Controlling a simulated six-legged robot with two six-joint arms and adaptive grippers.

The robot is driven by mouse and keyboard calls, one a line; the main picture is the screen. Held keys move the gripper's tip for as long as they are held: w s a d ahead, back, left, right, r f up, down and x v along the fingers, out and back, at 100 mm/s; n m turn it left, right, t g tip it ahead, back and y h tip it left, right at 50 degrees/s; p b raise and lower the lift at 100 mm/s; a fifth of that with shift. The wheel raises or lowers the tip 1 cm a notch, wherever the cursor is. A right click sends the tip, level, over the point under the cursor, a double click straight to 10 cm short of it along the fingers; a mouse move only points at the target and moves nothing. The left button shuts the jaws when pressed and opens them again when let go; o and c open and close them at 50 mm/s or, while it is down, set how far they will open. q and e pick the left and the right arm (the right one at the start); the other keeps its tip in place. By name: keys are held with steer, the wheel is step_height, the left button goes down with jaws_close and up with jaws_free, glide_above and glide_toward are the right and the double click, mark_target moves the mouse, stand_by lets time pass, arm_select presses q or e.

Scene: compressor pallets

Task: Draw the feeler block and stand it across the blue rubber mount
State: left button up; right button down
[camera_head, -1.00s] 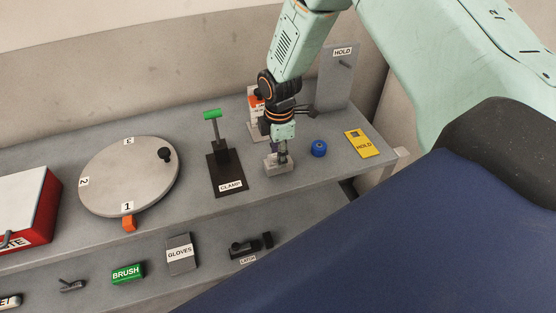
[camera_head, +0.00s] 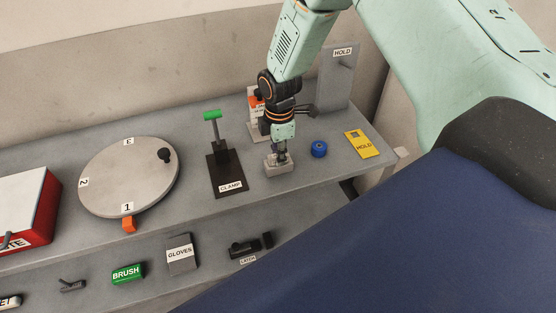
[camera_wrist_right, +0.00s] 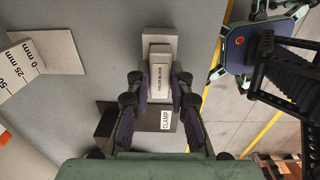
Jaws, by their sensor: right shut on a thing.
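The feeler block (camera_wrist_right: 160,80) is a light grey labelled block. It stands in a grey holder (camera_wrist_right: 160,39), which also shows on the bench in the head view (camera_head: 271,169). My right gripper (camera_wrist_right: 159,88) has its two dark fingers on either side of the block and is shut on it; it also shows in the head view (camera_head: 280,155), pointing down. The block still sits at the holder. The blue rubber mount (camera_head: 319,149) is a small blue ring to the right of the holder, apart from it. My left gripper is in neither view.
The black CLAMP plate (camera_head: 229,178) with its green-topped post stands left of the holder. A yellow HOLD card (camera_head: 363,144) lies right of the mount. A grey HOLD panel (camera_head: 337,80) stands behind. A round numbered disc (camera_head: 125,180) is farther left.

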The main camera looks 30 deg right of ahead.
steer(key=shift+r+p, duration=2.35)
steer(key=shift+r, duration=0.6)
